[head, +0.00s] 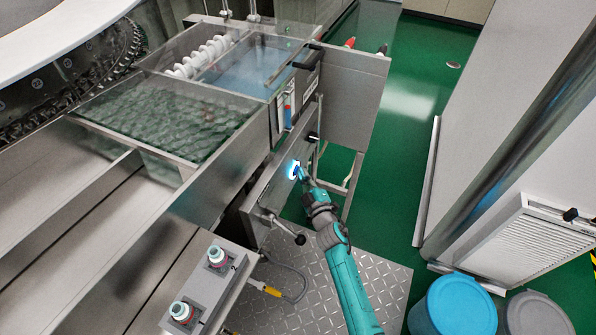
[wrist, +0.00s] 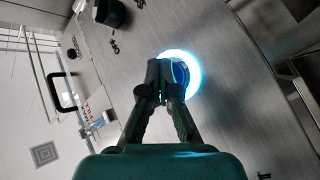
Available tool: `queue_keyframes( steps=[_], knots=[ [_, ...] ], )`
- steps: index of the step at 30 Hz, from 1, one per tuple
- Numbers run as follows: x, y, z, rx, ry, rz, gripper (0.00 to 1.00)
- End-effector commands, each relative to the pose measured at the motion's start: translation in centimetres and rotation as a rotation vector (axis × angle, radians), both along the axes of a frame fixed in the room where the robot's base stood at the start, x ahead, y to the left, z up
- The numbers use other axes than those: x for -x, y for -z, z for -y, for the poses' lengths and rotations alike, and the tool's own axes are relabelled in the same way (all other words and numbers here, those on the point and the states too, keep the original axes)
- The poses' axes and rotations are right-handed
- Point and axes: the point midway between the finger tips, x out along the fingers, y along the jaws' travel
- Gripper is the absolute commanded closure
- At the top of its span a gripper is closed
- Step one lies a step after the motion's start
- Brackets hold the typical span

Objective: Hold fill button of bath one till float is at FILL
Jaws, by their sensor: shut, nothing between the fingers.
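The fill button (head: 294,170) is on the steel front panel, with a bright blue-white glowing ring. In the wrist view its glowing ring (wrist: 195,77) shows around a dark blue centre, partly hidden by my fingertips. My gripper (head: 302,176) is shut and empty, its fingertips at the button; it also shows in the wrist view (wrist: 164,84). The tips overlap the button there, but I cannot tell how far it is pressed. A narrow gauge (head: 287,110) with red and blue parts is on the panel above; its float and marks are too small to read.
A bath with blue water (head: 255,62) and a bath with greenish contents (head: 165,113) lie behind the panel. A lever with a black knob (head: 299,239) juts out below the button. A control box (head: 210,283) with two red-and-white knobs stands at the lower left.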

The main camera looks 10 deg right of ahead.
Motion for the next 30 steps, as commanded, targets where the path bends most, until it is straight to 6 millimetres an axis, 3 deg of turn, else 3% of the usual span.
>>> queue_keyframes(
  steps=[9, 22, 30],
  knots=[
    [0.8, 0.0, 1.2, 0.001, 0.001, 0.001, 1.0],
    [1.0, 0.0, 1.4, 0.001, 0.0, 0.0, 1.0],
    [2.2, 0.0, 3.1, 0.002, 0.002, 0.001, 1.0]
  ],
)
